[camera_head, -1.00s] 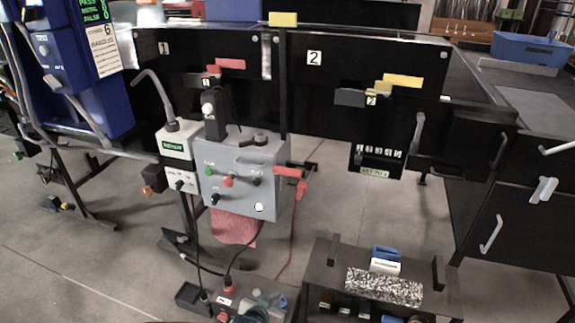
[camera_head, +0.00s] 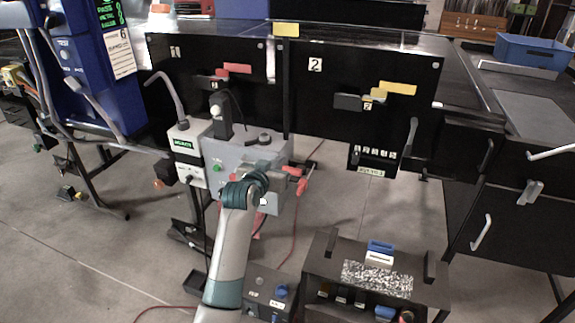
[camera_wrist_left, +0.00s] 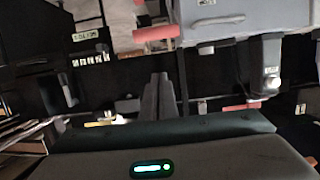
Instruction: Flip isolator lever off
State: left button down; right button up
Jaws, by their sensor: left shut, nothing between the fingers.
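A grey control box (camera_head: 222,155) hangs on the black conveyor side, with green and red buttons on its face. A red lever handle (camera_head: 296,171) sticks out at its right side; I take it for the isolator lever. In the left wrist view the grey box (camera_wrist_left: 225,18) and the red handle (camera_wrist_left: 155,33) show upside down at the top. My left gripper (camera_head: 279,164) is in front of the box's right part, close to the red handle in the picture; I cannot tell whether they touch. Its fingers (camera_wrist_left: 158,88) are closed together and empty. My right gripper is out of view.
A white-grey unit with a green display (camera_head: 187,150) stands left of the box, and a blue cabinet (camera_head: 95,85) further left.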

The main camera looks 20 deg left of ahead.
pick_arm(q)
jog(key=shift+w, duration=0.15)
jog(key=p, duration=0.3)
send_over(288, 169)
jog(key=w, duration=0.1)
notch_tip(288, 169, down, 2)
jog(key=shift+w+f, duration=0.1)
jog(key=shift+f, duration=0.05)
jog(key=shift+w+f, duration=0.15)
jog(key=shift+f, duration=0.1)
jog(key=shift+s+f+p, duration=0.6)
jog(key=shift+s+f, duration=0.05)
jog(key=shift+f, duration=0.25)
jog(key=shift+s+f, duration=0.45)
jog(key=shift+f, duration=0.25)
jog(key=shift+s, duration=0.1)
